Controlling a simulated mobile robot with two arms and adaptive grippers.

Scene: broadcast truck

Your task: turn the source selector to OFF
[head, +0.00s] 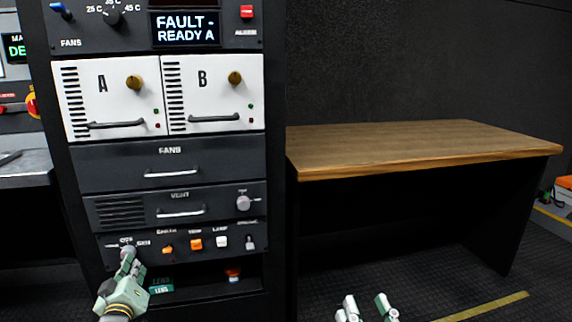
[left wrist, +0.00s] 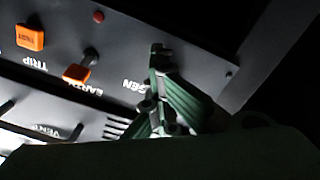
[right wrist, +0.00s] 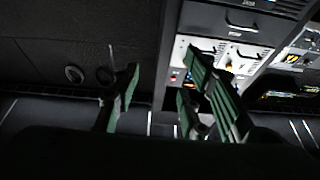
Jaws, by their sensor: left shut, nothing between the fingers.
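The source selector is on the lowest control panel (head: 185,240) of the rack, at its left end by the labels OFF and GEN. My left gripper (head: 128,253) is right in front of it and hides the knob, so its setting cannot be read. In the left wrist view the left fingers (left wrist: 158,58) are together, with nothing seen between them, beside the GEN label (left wrist: 132,86). Whether they touch the knob cannot be told. My right gripper (head: 365,305) is open and empty, low in front of the table and away from the rack; its spread fingers show in the right wrist view (right wrist: 165,82).
On the same panel are an orange EARTH switch (head: 168,249), an orange TRIP switch (head: 196,244), a white LAMP switch (head: 222,242) and a small toggle (head: 249,243). A VENT drawer (head: 180,212) sits above. A wooden table (head: 420,148) stands to the right with a bare top.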

